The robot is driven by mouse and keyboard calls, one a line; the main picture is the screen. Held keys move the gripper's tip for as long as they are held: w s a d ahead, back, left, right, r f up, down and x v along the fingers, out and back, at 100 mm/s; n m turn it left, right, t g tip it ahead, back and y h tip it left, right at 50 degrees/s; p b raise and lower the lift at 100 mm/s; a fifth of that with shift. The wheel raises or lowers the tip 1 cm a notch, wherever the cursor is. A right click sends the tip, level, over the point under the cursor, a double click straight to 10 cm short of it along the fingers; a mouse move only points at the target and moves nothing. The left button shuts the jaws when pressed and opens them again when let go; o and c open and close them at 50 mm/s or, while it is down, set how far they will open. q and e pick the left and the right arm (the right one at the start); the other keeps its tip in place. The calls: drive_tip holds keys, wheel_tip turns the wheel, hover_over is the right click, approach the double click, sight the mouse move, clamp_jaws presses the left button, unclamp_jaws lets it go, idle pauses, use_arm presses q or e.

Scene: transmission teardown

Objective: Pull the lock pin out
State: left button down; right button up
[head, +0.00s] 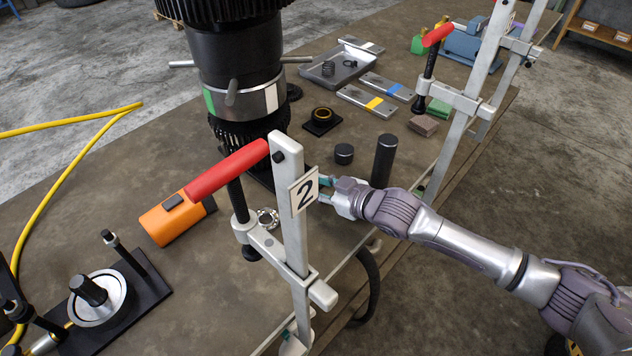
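A tall black transmission assembly (237,60) stands upright at the top left of centre, with a silver band marked green and white. Grey rods stick out of it, one to the left (183,64), one to the front (232,92) and one to the right (297,59). I cannot tell whether any of these is the lock pin. My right gripper (323,190) is at the lower right of the assembly, just behind the number 2 plate (304,190). Its fingers look spread apart, with nothing visible between them; the plate partly hides the tips. My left gripper is out of view.
A clamp post (289,190) with a red handle (225,171) stands in front of the assembly and close to my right gripper. Black cylinders (384,160) stand behind my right wrist. An orange tool (172,218) and a round fixture (98,300) are at left. Another clamp (462,100) is at right.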

drive_tip(key=o, duration=0.4)
drive_tip(key=shift+s+d, duration=0.1)
drive_tip(key=shift+d, duration=0.05)
drive_tip(key=v, duration=1.2)
